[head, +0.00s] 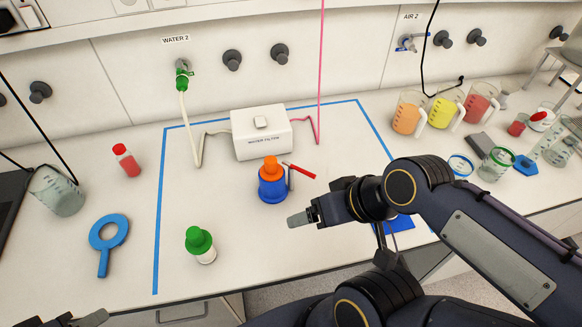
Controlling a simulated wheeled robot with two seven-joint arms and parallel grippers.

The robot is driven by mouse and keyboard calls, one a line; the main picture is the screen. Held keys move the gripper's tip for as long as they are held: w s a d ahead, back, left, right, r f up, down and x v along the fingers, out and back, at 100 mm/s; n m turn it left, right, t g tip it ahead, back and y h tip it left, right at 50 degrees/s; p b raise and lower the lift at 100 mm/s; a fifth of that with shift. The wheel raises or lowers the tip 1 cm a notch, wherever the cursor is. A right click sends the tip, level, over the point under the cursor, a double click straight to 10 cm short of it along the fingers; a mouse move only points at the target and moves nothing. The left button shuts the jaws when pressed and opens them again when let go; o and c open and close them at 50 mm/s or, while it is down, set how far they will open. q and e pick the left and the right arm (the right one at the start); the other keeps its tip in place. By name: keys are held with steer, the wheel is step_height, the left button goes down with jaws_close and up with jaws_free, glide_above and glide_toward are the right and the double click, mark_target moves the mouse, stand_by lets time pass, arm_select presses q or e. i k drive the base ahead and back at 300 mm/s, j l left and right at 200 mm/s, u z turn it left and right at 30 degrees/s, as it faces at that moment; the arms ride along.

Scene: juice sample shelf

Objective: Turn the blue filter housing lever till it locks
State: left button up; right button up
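The blue filter housing (271,189) stands upright on the bench inside a blue tape outline, with an orange cap (271,165) on top. A thin grey piece (291,179) stands along its right side; I cannot tell whether this is the lever. A red-handled piece (300,170) sticks out to the right just behind it. My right gripper (302,218) is in front and to the right of the housing, apart from it, fingertips pointing left; its finger gap cannot be made out. My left gripper (84,320) shows only partly at the bottom left edge, far from the housing.
A white water filter box (262,135) with hoses stands behind the housing. Jugs (407,113) and beakers fill the right. Bench between housing and green-capped bottle is clear.

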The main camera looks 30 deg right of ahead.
mark_target(308, 173)
steer(key=k+l+u, duration=0.5)
steer(key=k+l, duration=0.25)
steer(key=i, duration=0.5)
